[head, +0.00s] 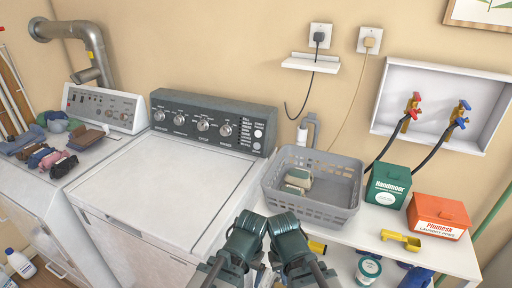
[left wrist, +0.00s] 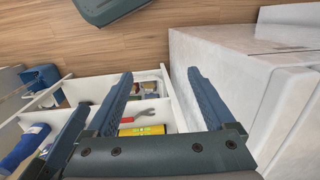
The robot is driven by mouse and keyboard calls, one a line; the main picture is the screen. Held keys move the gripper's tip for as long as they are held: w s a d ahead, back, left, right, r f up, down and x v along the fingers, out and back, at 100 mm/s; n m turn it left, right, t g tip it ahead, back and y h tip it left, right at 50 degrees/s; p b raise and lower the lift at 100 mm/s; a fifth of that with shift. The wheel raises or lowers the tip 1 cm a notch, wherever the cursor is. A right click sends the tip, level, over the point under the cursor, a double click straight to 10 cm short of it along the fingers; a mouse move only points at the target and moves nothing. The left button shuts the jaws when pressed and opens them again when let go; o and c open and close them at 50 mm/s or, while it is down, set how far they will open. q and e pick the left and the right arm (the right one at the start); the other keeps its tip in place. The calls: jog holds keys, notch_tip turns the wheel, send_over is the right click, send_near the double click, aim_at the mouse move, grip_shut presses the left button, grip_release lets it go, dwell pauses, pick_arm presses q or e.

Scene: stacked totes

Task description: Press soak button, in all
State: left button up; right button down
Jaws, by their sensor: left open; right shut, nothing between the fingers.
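The washer (head: 160,180) has a dark control panel (head: 215,142) along its back edge, with several round knobs. At the panel's right end are small printed labels and small round buttons (head: 258,134). The print is too small to tell which one is soak. My left gripper (head: 240,262) is low in the head view, in front of the washer's right edge and well away from the panel. In the left wrist view it (left wrist: 160,74) is open and empty, above a shelf. My right gripper (head: 295,262) is close beside it, shut and empty; its fingertips are hard to make out.
Folded clothes (head: 55,160) lie on the left machine. The washer top is clear.

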pick_arm(q)
grip_shut()
dwell(1.5)
